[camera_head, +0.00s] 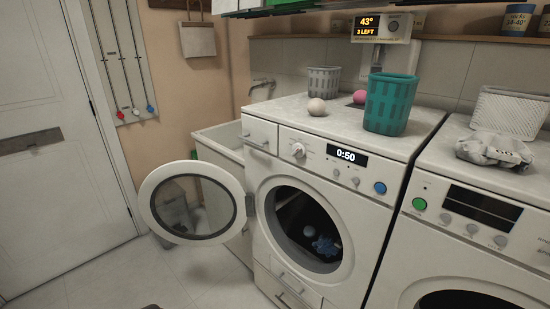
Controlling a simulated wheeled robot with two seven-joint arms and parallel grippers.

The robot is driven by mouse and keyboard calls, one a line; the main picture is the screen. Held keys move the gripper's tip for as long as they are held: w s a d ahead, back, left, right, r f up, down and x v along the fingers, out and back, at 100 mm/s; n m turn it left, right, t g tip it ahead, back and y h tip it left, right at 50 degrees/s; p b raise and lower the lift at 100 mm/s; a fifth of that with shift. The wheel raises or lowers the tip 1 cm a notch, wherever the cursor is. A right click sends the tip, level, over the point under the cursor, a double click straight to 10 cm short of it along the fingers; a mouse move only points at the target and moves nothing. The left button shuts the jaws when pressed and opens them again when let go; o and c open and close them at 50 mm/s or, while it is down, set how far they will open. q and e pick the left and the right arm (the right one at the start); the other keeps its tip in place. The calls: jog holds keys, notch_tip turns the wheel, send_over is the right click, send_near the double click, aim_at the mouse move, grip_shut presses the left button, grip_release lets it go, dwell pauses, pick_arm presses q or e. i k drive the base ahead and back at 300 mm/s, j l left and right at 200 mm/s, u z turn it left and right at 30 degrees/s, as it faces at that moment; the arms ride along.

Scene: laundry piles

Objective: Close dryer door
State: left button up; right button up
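The dryer door (151,214) is round and white with a dark glass window. It stands wide open, swung out to the left of the white machine (304,167) in the middle, whose display reads 0:50. The drum opening (291,225) is uncovered. Inside lie a blue spiky item (325,246) and a small light blue ball (309,231). A second machine (480,243) stands at the right, and its round front is cut off by the bottom edge. Neither of my grippers is in view.
A teal basket (390,103), a grey basket (323,81) and balls stand on the middle machine. A white wire basket (509,113) and a crumpled cloth (494,149) are on the right one. A sink (218,136) is behind the door. The floor (95,275) at the left is clear.

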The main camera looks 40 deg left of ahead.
aim_at(242, 202)
jog(key=j+z, duration=0.1)
jog(key=j, duration=0.35)
jog(key=k+j+z, duration=0.1)
jog(key=j, duration=0.35)
jog(key=k+j+z, duration=0.1)
jog(key=j, duration=0.3)
jog(key=k+j+z, duration=0.1)
jog(key=j, duration=0.35)
jog(key=k+j+z, duration=0.1)
jog(key=j, duration=0.3)
jog(key=k+j+z, duration=0.1)
jog(key=j, duration=0.35)
jog(key=k+j+z, duration=0.1)
jog(key=j, duration=0.3)
jog(key=k+j+z, duration=0.1)
jog(key=k+j, duration=0.15)
jog(key=j, duration=0.1)
